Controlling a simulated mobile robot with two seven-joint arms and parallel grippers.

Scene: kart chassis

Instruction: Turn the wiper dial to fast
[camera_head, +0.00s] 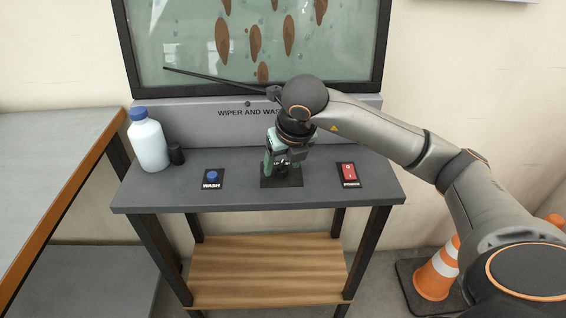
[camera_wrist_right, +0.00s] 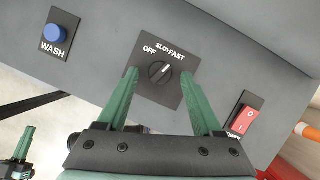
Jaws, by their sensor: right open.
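The wiper dial (camera_wrist_right: 160,71) is a round black knob on a dark square panel (camera_wrist_right: 172,96) with the labels OFF, SLOW and FAST. Its white mark points up and right in the right wrist view, toward the SLOW and FAST side; the exact setting is hard to tell. My right gripper (camera_wrist_right: 159,73) is open, with one green finger on each side of the dial and a gap to each. Part of my left gripper (camera_wrist_right: 22,145) shows at the wrist view's lower left.
The blue WASH button (camera_head: 212,176) is left of the dial panel and the red POWER switch (camera_head: 348,173) is right. A white bottle (camera_head: 148,146) and a small black cylinder (camera_head: 176,154) stand at the left. The wiper arm (camera_head: 215,79) crosses the spotted window (camera_head: 180,40) behind.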

